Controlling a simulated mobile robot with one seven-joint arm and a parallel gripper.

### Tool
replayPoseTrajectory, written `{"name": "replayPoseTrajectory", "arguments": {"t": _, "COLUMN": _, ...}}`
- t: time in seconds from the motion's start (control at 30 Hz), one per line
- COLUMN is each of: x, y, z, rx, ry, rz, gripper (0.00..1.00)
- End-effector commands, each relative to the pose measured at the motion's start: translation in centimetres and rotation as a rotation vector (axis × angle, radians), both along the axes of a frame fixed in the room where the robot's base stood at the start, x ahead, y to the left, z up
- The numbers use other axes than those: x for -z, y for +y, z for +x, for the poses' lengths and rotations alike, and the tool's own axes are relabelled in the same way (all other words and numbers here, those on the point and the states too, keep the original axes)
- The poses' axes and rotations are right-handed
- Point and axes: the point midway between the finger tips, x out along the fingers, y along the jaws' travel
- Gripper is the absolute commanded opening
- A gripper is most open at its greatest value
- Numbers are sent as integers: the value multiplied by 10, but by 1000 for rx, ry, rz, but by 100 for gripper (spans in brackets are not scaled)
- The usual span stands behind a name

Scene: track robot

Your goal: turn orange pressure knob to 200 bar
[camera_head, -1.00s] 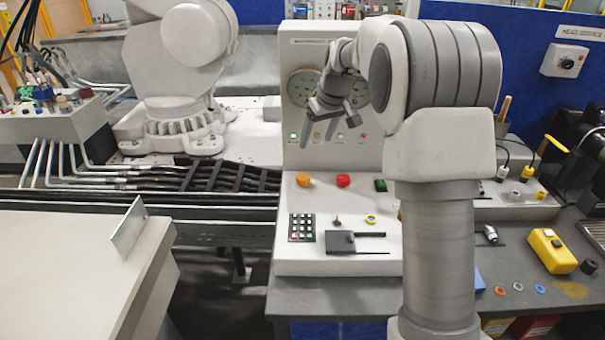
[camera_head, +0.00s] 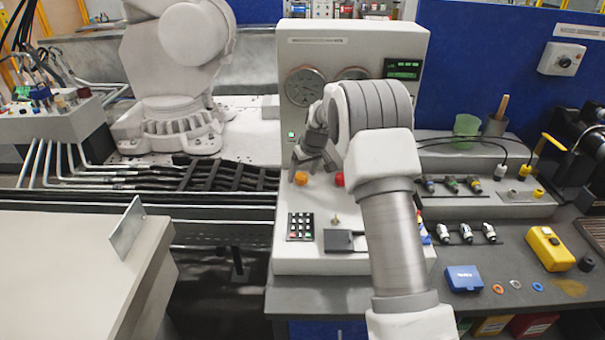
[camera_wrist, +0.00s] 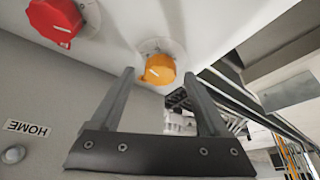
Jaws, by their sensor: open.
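The orange pressure knob (camera_head: 301,178) sits on the sloped panel of the white console, at the left. In the wrist view the orange knob (camera_wrist: 159,69) shows a white pointer line and a pale dial plate behind it, too small to read. My gripper (camera_head: 313,168) is just above and beside it. In the wrist view my gripper (camera_wrist: 158,75) is open, with one finger on each side of the knob's line and a visible gap to it. A round gauge (camera_head: 305,87) is on the upright panel; its reading is too small to tell.
A red knob (camera_head: 339,179) is just right of the orange one, also in the wrist view (camera_wrist: 57,20). A keypad (camera_head: 300,226) and a small lever (camera_head: 335,220) lie in front. A blue box (camera_head: 463,278) stands on the grey bench.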

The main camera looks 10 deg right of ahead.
Motion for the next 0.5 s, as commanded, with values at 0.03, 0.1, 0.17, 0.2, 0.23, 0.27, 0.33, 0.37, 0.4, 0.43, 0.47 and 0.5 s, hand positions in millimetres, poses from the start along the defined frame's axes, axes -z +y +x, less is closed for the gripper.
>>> {"name": "replayPoseTrajectory", "arguments": {"t": 0.03, "x": 3, "y": 0, "z": 1, "rx": 0, "ry": -1, "rz": 0, "gripper": 79}}
{"name": "replayPoseTrajectory", "arguments": {"t": 0.1, "x": 5, "y": 1, "z": 2, "rx": -1, "ry": -2, "rz": -1, "gripper": 79}}
{"name": "replayPoseTrajectory", "arguments": {"t": 0.17, "x": 5, "y": 1, "z": 3, "rx": -1, "ry": -2, "rz": -1, "gripper": 79}}
{"name": "replayPoseTrajectory", "arguments": {"t": 0.2, "x": 6, "y": 1, "z": 3, "rx": -1, "ry": -2, "rz": -1, "gripper": 79}}
{"name": "replayPoseTrajectory", "arguments": {"t": 0.23, "x": 6, "y": 1, "z": 3, "rx": -1, "ry": -2, "rz": -1, "gripper": 79}}
{"name": "replayPoseTrajectory", "arguments": {"t": 0.27, "x": 6, "y": 1, "z": 3, "rx": -1, "ry": -2, "rz": -1, "gripper": 79}}
{"name": "replayPoseTrajectory", "arguments": {"t": 0.33, "x": 6, "y": 1, "z": 3, "rx": -1, "ry": -2, "rz": -1, "gripper": 79}}
{"name": "replayPoseTrajectory", "arguments": {"t": 0.37, "x": 6, "y": 1, "z": 3, "rx": -1, "ry": -1, "rz": -1, "gripper": 79}}
{"name": "replayPoseTrajectory", "arguments": {"t": 0.4, "x": 6, "y": 1, "z": 3, "rx": -1, "ry": -1, "rz": -1, "gripper": 73}}
{"name": "replayPoseTrajectory", "arguments": {"t": 0.43, "x": 6, "y": 1, "z": 3, "rx": -1, "ry": -1, "rz": -1, "gripper": 68}}
{"name": "replayPoseTrajectory", "arguments": {"t": 0.47, "x": 5, "y": 1, "z": 3, "rx": -1, "ry": -1, "rz": -1, "gripper": 63}}
{"name": "replayPoseTrajectory", "arguments": {"t": 0.5, "x": 5, "y": 1, "z": 3, "rx": -1, "ry": -1, "rz": -1, "gripper": 55}}
